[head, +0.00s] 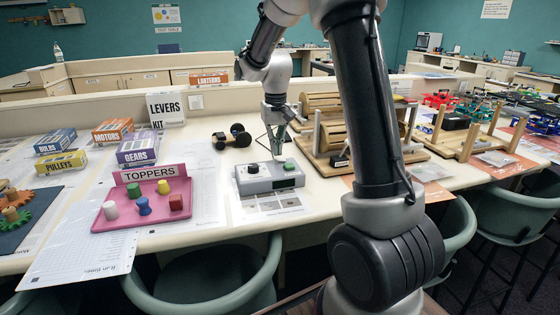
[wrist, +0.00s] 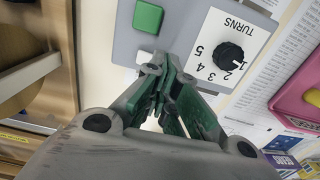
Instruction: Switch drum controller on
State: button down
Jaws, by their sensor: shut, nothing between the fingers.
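The drum controller (head: 270,182) is a grey box on the table, on a printed sheet. In the wrist view the controller (wrist: 180,42) shows a green square button (wrist: 148,17), a black knob (wrist: 228,55) on a white TURNS dial numbered 1 to 5, and a small white part (wrist: 145,57) partly hidden by my fingertips. The knob's mark points near 1. My gripper (head: 277,153) is shut and empty, pointing down over the middle of the box. In the wrist view its fingertips (wrist: 160,72) are beside the white part; I cannot tell whether they touch it.
Wooden drums (head: 325,128) stand close on the right. A black-wheeled piece (head: 232,138) lies behind. A pink TOPPERS tray (head: 125,214) with several coloured pieces is on the left. Teal chairs (head: 215,285) line the table's front edge.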

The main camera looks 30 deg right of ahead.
aim_at(276, 159)
jog(key=shift+f, duration=1.25)
dwell(0.9)
jog(key=shift+r, duration=3.5)
